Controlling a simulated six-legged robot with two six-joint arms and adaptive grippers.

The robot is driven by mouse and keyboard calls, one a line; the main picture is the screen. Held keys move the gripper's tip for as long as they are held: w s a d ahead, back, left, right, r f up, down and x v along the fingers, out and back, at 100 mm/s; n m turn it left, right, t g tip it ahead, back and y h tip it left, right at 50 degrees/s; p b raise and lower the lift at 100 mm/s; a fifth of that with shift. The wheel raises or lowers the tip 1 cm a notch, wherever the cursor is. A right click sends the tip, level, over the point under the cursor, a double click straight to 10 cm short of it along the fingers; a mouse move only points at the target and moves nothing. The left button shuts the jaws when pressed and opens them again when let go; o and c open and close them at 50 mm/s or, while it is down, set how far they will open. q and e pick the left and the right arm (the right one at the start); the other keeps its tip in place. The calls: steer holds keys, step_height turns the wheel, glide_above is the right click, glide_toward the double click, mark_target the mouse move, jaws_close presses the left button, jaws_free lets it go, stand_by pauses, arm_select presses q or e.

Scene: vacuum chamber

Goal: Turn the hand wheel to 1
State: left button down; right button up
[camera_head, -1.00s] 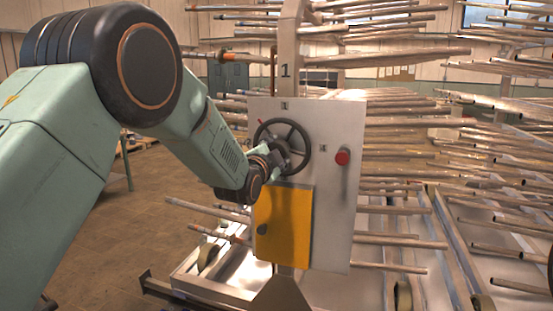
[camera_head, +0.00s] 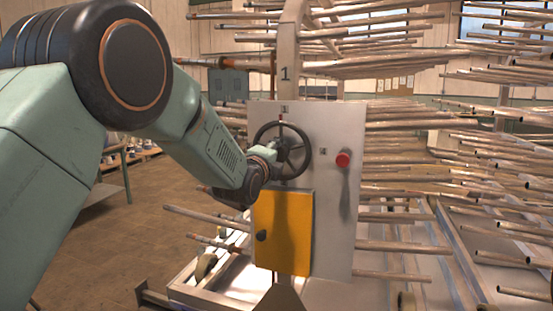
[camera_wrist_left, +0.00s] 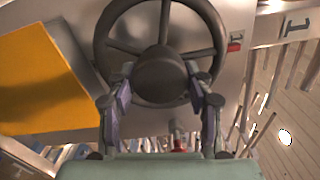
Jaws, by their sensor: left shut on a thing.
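The dark hand wheel (camera_head: 306,152) is mounted on the upper left of a grey panel. It also shows close up in the left wrist view (camera_wrist_left: 214,30), with its round hub and spokes. A red mark (camera_head: 281,123) shows at the top of the wheel, just below a small label (camera_head: 284,107) whose print is too small to read surely. My left gripper (camera_head: 276,152) reaches the wheel from the left. In the left wrist view its two fingers (camera_wrist_left: 161,92) are on either side of the hub, shut on the wheel. My right gripper is not in view.
Racks of long metal pipes (camera_head: 420,148) surround the panel. The post above is marked 1. Open brown floor (camera_head: 150,235) lies at left.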

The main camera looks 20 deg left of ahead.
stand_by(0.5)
arm_select(q)
steer(key=c, duration=0.5)
jaws_free()
steer(key=s, duration=1.2)
steer(key=shift+a, duration=0.2)
